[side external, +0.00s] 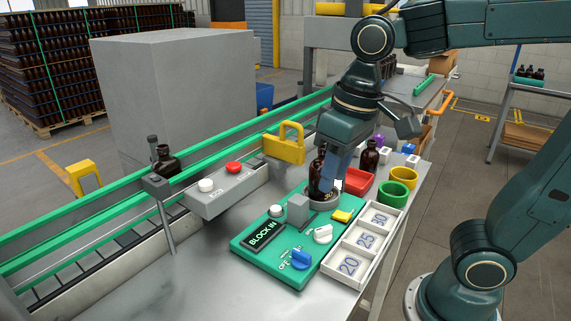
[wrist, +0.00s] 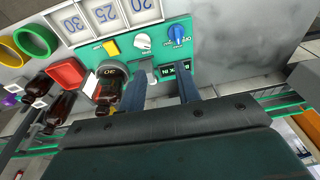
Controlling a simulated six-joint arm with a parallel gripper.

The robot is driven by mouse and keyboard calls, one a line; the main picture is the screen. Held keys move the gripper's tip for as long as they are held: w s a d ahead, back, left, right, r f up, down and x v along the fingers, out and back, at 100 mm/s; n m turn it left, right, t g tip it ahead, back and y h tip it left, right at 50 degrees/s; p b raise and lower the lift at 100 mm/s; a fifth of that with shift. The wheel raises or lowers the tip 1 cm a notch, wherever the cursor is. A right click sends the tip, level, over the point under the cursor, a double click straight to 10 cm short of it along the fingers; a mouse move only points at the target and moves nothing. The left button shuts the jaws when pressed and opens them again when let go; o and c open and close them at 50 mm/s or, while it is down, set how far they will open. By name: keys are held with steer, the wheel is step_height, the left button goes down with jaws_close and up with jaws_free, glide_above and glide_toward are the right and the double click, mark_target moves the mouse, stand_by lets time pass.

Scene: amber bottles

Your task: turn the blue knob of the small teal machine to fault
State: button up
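The small teal machine (side external: 262,236) lies flat on the grey table; its blue knob (side external: 301,258) is at the near front corner beside small printed labels. In the wrist view the blue knob (wrist: 177,34) is at the top, beyond my fingertips. I cannot read which label it points to. My gripper (side external: 328,185) is above the back part of the machine, apart from the knob. In the wrist view its two fingers (wrist: 162,78) are spread with a gap and nothing held between them. A brown bottle (wrist: 107,92) stands on the machine's round seat just outside one finger.
A white knob (side external: 323,234), yellow button (side external: 342,216), grey block (side external: 298,209) and BLOCK IN display (side external: 263,235) share the machine. A white numbered tray (side external: 333,264) lies alongside. A red tray (side external: 358,181) and green ring (side external: 392,194) are behind. A conveyor runs left.

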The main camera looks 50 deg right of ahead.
steer(key=g, duration=0.2)
glide_above(302, 253)
steer(key=shift+f, duration=0.3)
steer(key=shift+f, duration=0.1)
steer(key=shift+f, duration=6.8)
jaws_close()
